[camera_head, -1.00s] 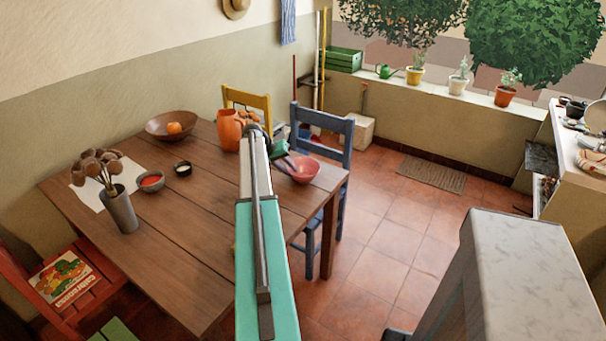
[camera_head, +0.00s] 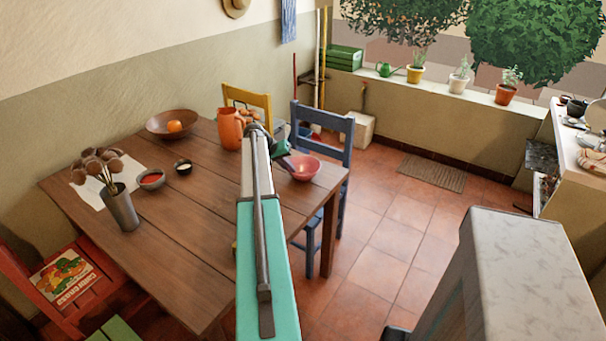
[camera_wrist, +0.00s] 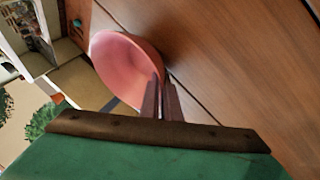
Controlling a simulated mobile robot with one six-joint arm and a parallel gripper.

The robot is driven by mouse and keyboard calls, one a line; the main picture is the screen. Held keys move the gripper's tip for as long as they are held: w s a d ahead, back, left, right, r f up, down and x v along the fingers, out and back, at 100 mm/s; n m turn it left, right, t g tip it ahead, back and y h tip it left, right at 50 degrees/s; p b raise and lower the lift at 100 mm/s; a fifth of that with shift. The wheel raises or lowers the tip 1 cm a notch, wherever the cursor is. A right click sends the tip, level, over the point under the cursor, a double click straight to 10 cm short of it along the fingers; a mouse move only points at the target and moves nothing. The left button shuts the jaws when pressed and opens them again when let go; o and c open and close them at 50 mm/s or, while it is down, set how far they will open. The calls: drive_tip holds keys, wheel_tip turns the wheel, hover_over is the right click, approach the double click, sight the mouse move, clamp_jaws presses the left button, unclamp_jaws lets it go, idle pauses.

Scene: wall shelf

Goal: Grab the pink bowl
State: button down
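The pink bowl (camera_head: 305,170) is at the far right corner of the wooden table, near the blue chair. In the wrist view the bowl (camera_wrist: 122,68) shows its inside, with my gripper's fingers at its rim. My gripper (camera_head: 289,160) reaches the bowl's left side in the head view. In the wrist view its two dark fingers (camera_wrist: 161,98) stand close together with the bowl's wall between them, so it looks shut on the rim. Whether the bowl touches the table is hard to tell.
The table (camera_head: 190,235) also bears an orange jug (camera_head: 229,129), a brown bowl with an orange fruit (camera_head: 174,127), two small bowls and a grey vase (camera_head: 121,208). A blue chair (camera_head: 338,150) stands close behind the pink bowl. Open tiled floor lies to the right.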

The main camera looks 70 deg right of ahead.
idle(0.3)
drive_tip(key=shift+r+b, duration=0.45)
drive_tip(key=shift+r, duration=0.7)
drive_tip(key=shift+a+r, duration=0.4)
drive_tip(key=shift+r, duration=0.2)
drive_tip(key=a+b, duration=0.1)
drive_tip(key=a, duration=0.4)
drive_tip(key=a+r+b, duration=0.1)
drive_tip(key=a, duration=0.4)
drive_tip(key=a+b, duration=0.1)
drive_tip(key=a, duration=0.4)
drive_tip(key=shift+a+r, duration=0.1)
drive_tip(key=shift+r, duration=0.15)
